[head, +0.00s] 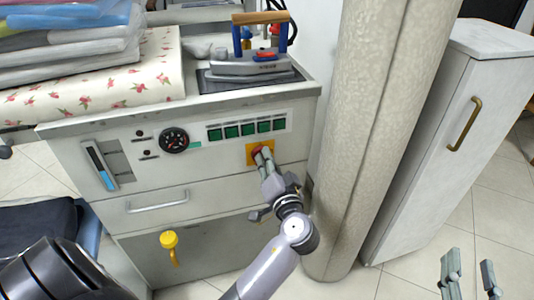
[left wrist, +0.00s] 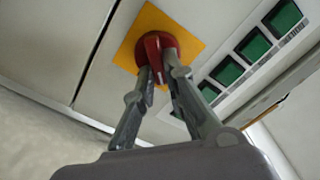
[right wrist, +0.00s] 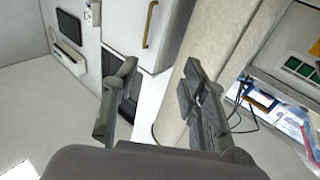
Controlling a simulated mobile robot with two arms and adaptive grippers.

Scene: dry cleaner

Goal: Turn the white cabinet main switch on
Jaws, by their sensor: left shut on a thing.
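The main switch (left wrist: 151,46) is a red rotary knob on a yellow square plate (left wrist: 186,42) on the white cabinet front (head: 221,167). In the head view the plate (head: 249,155) sits below the row of green buttons. My left gripper (head: 263,158) is shut on the red knob, with a finger on each side of its raised grip; it also shows in the left wrist view (left wrist: 160,76). The fingers partly hide the knob in the head view. My right gripper (head: 469,275) is open and empty at the lower right; its fingers stand apart in the right wrist view (right wrist: 158,100).
An iron (head: 250,65) rests on the cabinet top beside a floral padded board (head: 150,75) with folded bagged clothes (head: 70,40). A beige column (head: 365,130) stands close to the right of the cabinet. A tall white locker (head: 440,140) is further right. A yellow knob (head: 169,240) shows lower down.

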